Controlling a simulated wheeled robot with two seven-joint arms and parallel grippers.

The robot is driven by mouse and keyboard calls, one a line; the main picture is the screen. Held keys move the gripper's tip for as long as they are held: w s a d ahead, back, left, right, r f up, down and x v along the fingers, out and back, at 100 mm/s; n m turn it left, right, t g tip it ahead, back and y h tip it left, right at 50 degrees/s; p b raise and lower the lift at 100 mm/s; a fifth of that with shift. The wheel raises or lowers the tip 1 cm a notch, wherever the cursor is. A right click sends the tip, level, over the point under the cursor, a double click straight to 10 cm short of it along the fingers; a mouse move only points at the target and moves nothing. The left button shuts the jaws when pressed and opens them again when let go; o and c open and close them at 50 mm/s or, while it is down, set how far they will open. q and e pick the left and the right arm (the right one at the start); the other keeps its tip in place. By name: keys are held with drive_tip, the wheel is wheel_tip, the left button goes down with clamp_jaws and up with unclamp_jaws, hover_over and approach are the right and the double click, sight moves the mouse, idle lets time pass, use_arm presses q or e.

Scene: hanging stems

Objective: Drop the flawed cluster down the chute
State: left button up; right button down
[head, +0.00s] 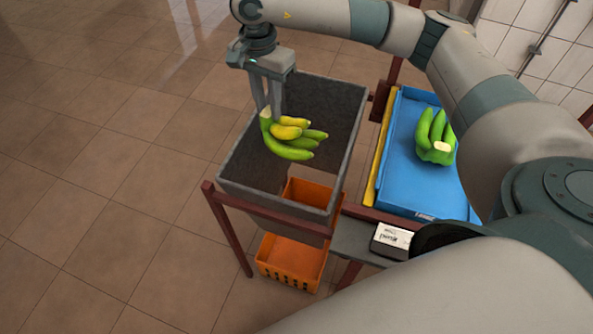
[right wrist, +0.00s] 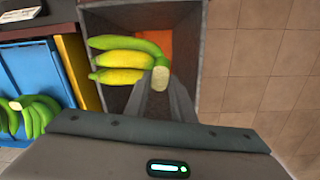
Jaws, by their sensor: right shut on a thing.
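A banana cluster (head: 288,136) with green and yellow fingers hangs from my right gripper (head: 270,106), which is shut on its cut crown. In the right wrist view the cluster (right wrist: 128,58) shows yellow on some fingers. It is held over the open mouth of the grey chute (head: 342,120), a box with no bottom showing. An orange crate (head: 290,260) stands under the chute and shows through it. A second, green cluster (head: 436,135) lies on the blue tray (head: 405,180) to the right. My left gripper is not in view.
The chute sits in a dark red frame (head: 228,235). A yellow board (head: 378,165) stands between chute and tray. A small black and white box (head: 391,241) rests on a grey ledge in front. Tiled floor (head: 90,160) is clear at left.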

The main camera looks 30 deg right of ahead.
drive_tip(key=m, duration=0.1)
drive_tip(key=d+m, duration=0.1)
drive_tip(key=m, duration=0.3)
drive_tip(key=shift+s+d+r+p, duration=0.2)
drive_tip(key=shift+r+p, duration=0.1)
drive_tip(key=shift+p, duration=0.05)
drive_tip(key=m, duration=0.2)
drive_tip(key=d+m, duration=0.1)
drive_tip(key=m, duration=0.2)
drive_tip(key=shift+s+d+r+m+p, duration=0.2)
drive_tip(key=shift+r+m+p, duration=0.05)
drive_tip(key=shift+m+p, duration=0.1)
drive_tip(key=m, duration=0.1)
drive_tip(key=d+m, duration=0.1)
drive_tip(key=m, duration=0.3)
drive_tip(key=shift+s+d+r+y+p, duration=0.2)
drive_tip(key=shift+d+r+y+p, duration=0.05)
drive_tip(key=shift+y+p, duration=0.1)
drive_tip(key=s+d+r+m+p, duration=0.1)
drive_tip(key=d+m, duration=0.2)
drive_tip(key=m, duration=0.5)
drive_tip(key=s+d+m+p, duration=0.1)
drive_tip(key=d+m, duration=0.1)
drive_tip(key=m, duration=0.7)
drive_tip(key=d+r+m+t+p, duration=0.1)
drive_tip(key=d+m, duration=0.2)
drive_tip(key=m, duration=0.5)
drive_tip(key=shift+s+d+r+m, duration=0.35)
drive_tip(key=shift+s, duration=0.05)
drive_tip(key=shift+f, duration=0.1)
